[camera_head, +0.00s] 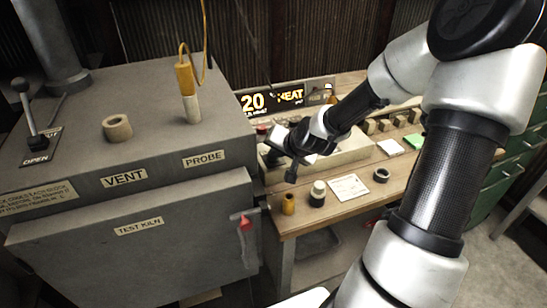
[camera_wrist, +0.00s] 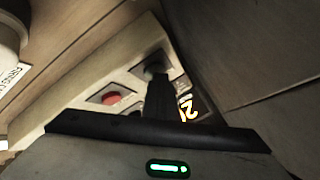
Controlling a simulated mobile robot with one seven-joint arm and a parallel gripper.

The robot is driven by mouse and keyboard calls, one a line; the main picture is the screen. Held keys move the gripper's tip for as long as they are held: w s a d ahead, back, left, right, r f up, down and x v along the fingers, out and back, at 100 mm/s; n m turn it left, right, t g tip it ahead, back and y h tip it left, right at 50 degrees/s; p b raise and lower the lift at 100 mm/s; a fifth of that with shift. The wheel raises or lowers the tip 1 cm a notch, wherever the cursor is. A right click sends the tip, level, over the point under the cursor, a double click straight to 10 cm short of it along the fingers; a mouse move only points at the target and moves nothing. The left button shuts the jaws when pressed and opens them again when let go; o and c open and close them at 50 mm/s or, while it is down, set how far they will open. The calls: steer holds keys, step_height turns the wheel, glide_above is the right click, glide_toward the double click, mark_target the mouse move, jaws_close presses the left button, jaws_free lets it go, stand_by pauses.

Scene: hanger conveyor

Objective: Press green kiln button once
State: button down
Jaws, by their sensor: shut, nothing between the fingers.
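The beige control box (camera_head: 345,153) stands on the wooden bench beside the kiln; in the wrist view its panel (camera_wrist: 75,112) runs diagonally. A dark green button (camera_wrist: 154,69) shows at the tip of my gripper (camera_wrist: 158,80), partly hidden by the fingers. I cannot tell whether the fingertips touch it or how far it is pressed. A red button (camera_wrist: 112,97) sits to its left on the same panel. The gripper is shut and empty.
The grey test kiln (camera_head: 130,235) fills the left, with a lever (camera_head: 30,115), a ring (camera_head: 117,127) and a probe (camera_head: 188,90) on top. A lit display (camera_head: 270,100) reads 20 and HEAT. Small jars (camera_head: 317,194) and a card (camera_head: 348,187) lie on the bench front.

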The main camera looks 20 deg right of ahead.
mark_target(275, 161)
steer(key=shift+r, duration=0.1)
steer(key=shift+r+p, duration=0.8)
steer(key=shift+p, duration=0.15)
step_height(275, 161, up, 5)
steer(key=p, duration=0.4)
steer(key=shift+p, duration=0.35)
steer(key=shift+a, duration=0.1)
